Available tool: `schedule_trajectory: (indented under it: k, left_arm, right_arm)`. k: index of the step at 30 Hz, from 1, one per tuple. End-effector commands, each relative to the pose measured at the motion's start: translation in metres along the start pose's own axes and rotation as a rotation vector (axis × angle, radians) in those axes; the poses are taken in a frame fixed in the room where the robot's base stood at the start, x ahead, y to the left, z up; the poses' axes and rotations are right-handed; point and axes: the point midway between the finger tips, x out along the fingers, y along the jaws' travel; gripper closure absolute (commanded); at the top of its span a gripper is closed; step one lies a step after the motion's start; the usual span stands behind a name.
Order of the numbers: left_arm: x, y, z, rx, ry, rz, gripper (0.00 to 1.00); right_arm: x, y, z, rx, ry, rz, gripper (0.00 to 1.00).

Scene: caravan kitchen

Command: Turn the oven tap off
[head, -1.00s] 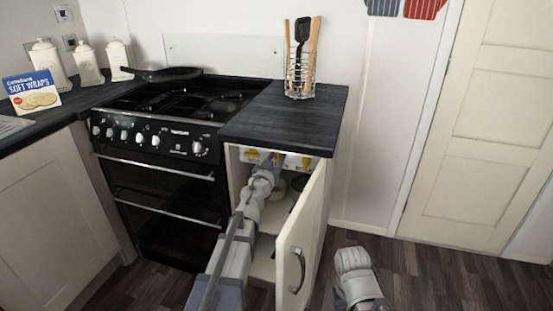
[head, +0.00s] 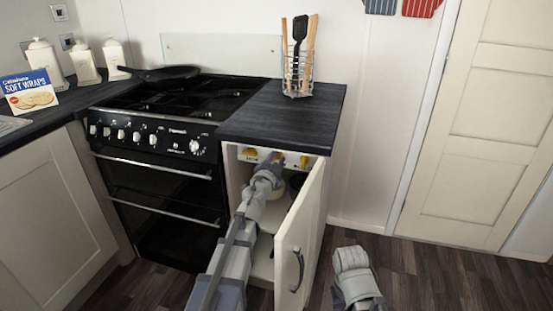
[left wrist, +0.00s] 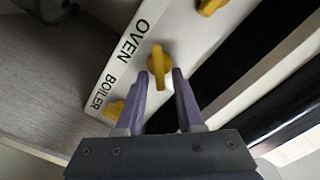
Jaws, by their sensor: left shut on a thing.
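The oven tap (left wrist: 158,66) is a yellow lever knob on a white panel, beside the printed word OVEN. In the left wrist view its lever runs roughly up and down, slanted to the panel's edge. My left gripper (left wrist: 160,76) is shut on it, with one purple finger on each side. In the head view my left gripper (head: 270,166) reaches into the open cupboard at the white panel (head: 264,156) and partly hides the middle tap.
Another yellow tap (left wrist: 118,108) sits near the word BOILER, and a third (left wrist: 210,5) is at the top edge. The cupboard door (head: 302,238) stands open right of my left arm. The cooker (head: 160,150) is to the left. Floor on the right is clear.

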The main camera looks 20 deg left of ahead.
Motion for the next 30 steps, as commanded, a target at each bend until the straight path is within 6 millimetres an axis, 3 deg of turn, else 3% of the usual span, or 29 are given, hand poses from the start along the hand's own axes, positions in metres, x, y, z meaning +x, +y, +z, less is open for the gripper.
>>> schedule_trajectory:
  k: [15,30]
  left_arm:
    - [-0.0009,0.007,0.0017,0.468,0.0,0.0,1.0]
    - [-0.0011,0.0096,0.0032,0.716,0.0,0.0,1.0]
  right_arm:
    - [0.0063,-0.0004,-0.0004,0.0,0.0,0.001,0.5]
    - [0.0091,-0.0006,-0.0006,0.0,0.0,0.002,0.5]
